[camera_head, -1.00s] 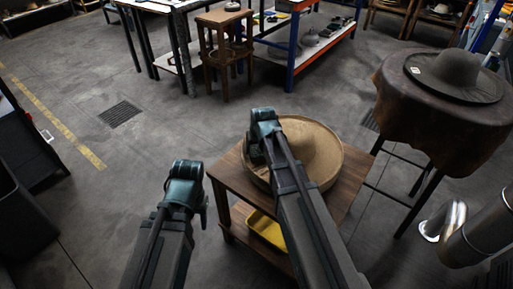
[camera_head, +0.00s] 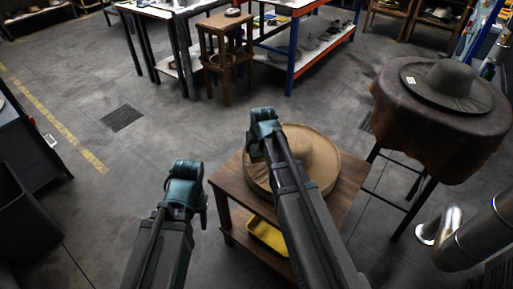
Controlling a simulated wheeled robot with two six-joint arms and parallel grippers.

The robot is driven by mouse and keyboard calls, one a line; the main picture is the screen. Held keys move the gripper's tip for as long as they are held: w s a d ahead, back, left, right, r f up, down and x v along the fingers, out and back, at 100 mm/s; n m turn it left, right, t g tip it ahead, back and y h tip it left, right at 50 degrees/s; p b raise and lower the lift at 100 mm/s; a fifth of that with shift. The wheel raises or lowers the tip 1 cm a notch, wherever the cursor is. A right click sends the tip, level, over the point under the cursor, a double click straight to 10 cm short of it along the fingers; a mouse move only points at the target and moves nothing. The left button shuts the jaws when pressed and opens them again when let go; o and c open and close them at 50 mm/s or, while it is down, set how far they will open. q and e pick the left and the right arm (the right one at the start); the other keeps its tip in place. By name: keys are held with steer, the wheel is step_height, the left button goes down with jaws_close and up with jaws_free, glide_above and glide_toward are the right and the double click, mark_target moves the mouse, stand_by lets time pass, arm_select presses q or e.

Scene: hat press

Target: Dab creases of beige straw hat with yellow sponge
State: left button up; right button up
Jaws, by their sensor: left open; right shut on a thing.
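The beige straw hat (camera_head: 318,158) lies brim down on a small wooden table, its crown to the right of my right arm. My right gripper (camera_head: 256,150) is over the hat's left brim. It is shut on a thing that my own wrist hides. I cannot tell whether it touches the hat. No yellow sponge can be made out, and the crown's creases are too small to see. My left gripper (camera_head: 201,203) is open, to the left of the table and apart from the hat.
The wooden table (camera_head: 345,187) has a lower shelf with a yellow tray-like thing (camera_head: 266,234). A dark-covered stand (camera_head: 430,135) at the right bears a grey hat (camera_head: 452,82). Silvery ducting (camera_head: 475,240) is at lower right.

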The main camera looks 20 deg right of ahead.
step_height(320, 180, up, 9)
steer(key=p, duration=0.8)
steer(key=shift+r+p, duration=0.15)
steer(key=shift+p, duration=0.15)
steer(key=shift+d, duration=0.1)
stand_by(0.5)
